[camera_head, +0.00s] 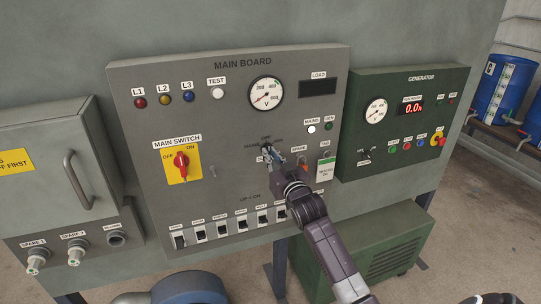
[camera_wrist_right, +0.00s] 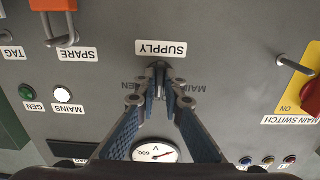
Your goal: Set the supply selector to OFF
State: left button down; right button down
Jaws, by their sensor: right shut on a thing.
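The supply selector (camera_wrist_right: 158,72) is a small dark knob on the grey main board, below the SUPPLY label in the upside-down right wrist view. My right gripper (camera_wrist_right: 160,90) is shut on it, with a fingertip at each side. In the head view my right gripper (camera_head: 271,156) reaches the selector from the lower right and covers most of it. Printed position words show beside the knob, partly hidden by the fingers. I cannot tell which position the knob points to.
The red main switch (camera_head: 181,160) sits on a yellow plate to the left. The MAINS lamp (camera_head: 312,129) is lit white. An orange padlock (camera_wrist_right: 55,8) hangs near the SPARE label. A row of breakers (camera_head: 222,230) lies below. The green generator panel (camera_head: 400,165) stands at right.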

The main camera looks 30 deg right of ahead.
jog(key=c, duration=2)
grip_release()
jog(key=shift+c, duration=0.2)
jog(key=shift+s, duration=0.1)
jog(key=v, duration=1.1)
jog(key=shift+s, duration=0.4)
jog(key=shift+f, duration=0.15)
